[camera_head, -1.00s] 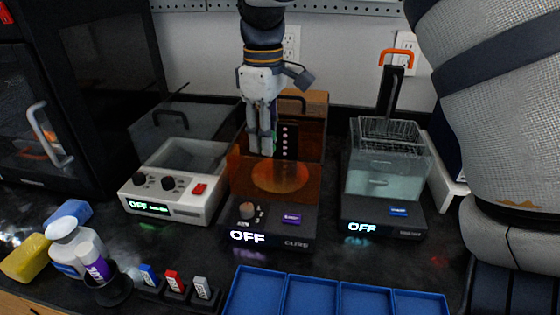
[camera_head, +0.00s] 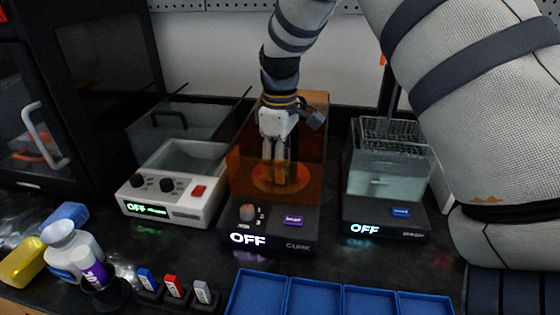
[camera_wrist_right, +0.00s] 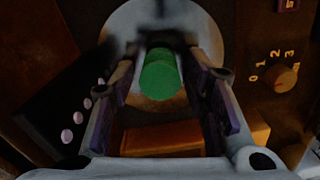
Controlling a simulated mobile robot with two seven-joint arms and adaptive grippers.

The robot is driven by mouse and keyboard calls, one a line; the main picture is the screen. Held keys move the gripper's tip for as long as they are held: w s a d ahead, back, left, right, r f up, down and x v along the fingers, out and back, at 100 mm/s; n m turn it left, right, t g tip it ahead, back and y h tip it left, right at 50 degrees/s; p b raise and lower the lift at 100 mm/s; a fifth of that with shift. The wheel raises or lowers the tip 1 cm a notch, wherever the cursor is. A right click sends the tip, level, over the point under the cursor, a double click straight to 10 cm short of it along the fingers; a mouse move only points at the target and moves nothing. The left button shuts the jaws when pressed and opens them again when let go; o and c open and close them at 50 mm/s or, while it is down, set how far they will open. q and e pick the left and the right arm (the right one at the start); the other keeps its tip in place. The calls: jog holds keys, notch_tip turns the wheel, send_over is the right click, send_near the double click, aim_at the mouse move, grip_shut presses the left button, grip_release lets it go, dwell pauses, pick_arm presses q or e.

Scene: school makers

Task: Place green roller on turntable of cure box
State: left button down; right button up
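The cure box (camera_head: 270,225) stands in the middle of the counter, with an orange see-through cover and "OFF" on its display. Its round turntable (camera_head: 290,182) shows through the cover and as a pale disc in the wrist view (camera_wrist_right: 205,25). My right gripper (camera_head: 275,182) points down inside the box, low over the turntable. In the wrist view, the green roller (camera_wrist_right: 160,74) sits between the fingertips of my right gripper (camera_wrist_right: 160,65), which close around it. I cannot tell whether the roller touches the turntable. My left gripper is not in view.
A white wash unit (camera_head: 170,200) stands left of the cure box, and a clear-tank unit (camera_head: 385,215) right of it. Blue trays (camera_head: 315,295) and small coloured blocks (camera_head: 174,285) lie in front.

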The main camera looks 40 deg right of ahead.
notch_tip(320, 180, up, 12)
jog(key=shift+r, duration=0.2)
dwell(0.4)
jog(key=shift+f, duration=0.1)
